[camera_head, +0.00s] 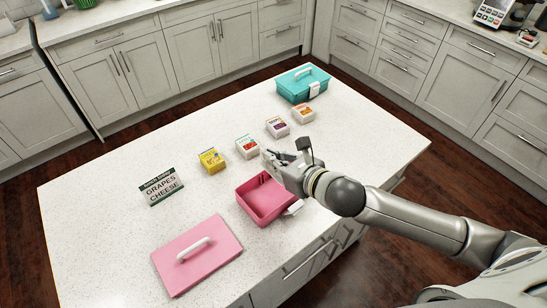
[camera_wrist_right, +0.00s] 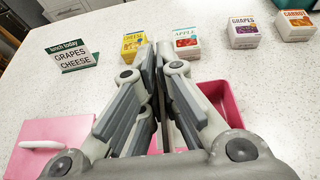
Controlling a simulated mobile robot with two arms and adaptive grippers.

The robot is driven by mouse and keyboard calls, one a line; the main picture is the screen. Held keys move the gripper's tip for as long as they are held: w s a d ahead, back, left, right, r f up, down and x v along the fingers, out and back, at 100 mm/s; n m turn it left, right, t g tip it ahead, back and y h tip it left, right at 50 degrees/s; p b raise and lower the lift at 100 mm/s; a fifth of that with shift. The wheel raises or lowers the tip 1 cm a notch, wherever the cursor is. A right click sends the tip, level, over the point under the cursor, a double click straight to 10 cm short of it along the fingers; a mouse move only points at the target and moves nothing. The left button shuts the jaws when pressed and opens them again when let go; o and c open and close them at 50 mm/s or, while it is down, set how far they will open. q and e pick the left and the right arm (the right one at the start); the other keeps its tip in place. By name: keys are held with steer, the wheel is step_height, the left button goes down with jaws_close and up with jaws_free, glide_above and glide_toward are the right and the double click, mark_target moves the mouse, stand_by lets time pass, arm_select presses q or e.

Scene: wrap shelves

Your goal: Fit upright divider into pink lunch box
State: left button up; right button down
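The open pink lunch box (camera_head: 266,213) stands near the front edge of the counter, and its right side shows in the wrist view (camera_wrist_right: 228,106). Its pink lid (camera_head: 207,263) with a white handle lies flat to its left, partly seen in the wrist view (camera_wrist_right: 30,163). My right gripper (camera_head: 270,157) is over the far side of the box. Its fingers are close together in the wrist view (camera_wrist_right: 161,70), with a thin upright strip between them that appears to be the divider (camera_wrist_right: 160,85) edge-on. Its lower end is hidden. My left gripper is not in view.
Several small food boxes stand behind the lunch box: cheese (camera_head: 212,160), apple (camera_head: 247,146), grapes (camera_head: 277,127) and carrot (camera_head: 303,112). A sign (camera_head: 161,187) reading grapes and cheese stands left. A closed teal box (camera_head: 302,85) is at the far end.

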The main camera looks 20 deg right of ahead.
steer(key=shift+r+p, duration=0.15)
steer(key=shift+p, duration=0.25)
steer(key=shift+a+f+b, duration=0.1)
steer(key=shift+f+b, duration=0.5)
steer(key=shift+f, duration=0.3)
steer(key=shift+f+b, duration=0.6)
steer(key=shift+f, duration=0.25)
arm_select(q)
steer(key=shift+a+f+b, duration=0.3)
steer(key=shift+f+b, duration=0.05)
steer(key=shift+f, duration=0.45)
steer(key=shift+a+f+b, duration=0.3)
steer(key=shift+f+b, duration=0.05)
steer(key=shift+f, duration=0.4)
arm_select(e)
steer(key=shift+f, duration=1.25)
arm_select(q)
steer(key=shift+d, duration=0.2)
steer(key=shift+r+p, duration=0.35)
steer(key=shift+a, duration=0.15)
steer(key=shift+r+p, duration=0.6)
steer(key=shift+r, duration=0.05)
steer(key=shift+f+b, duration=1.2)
arm_select(e)
steer(key=shift+f, duration=1.8)
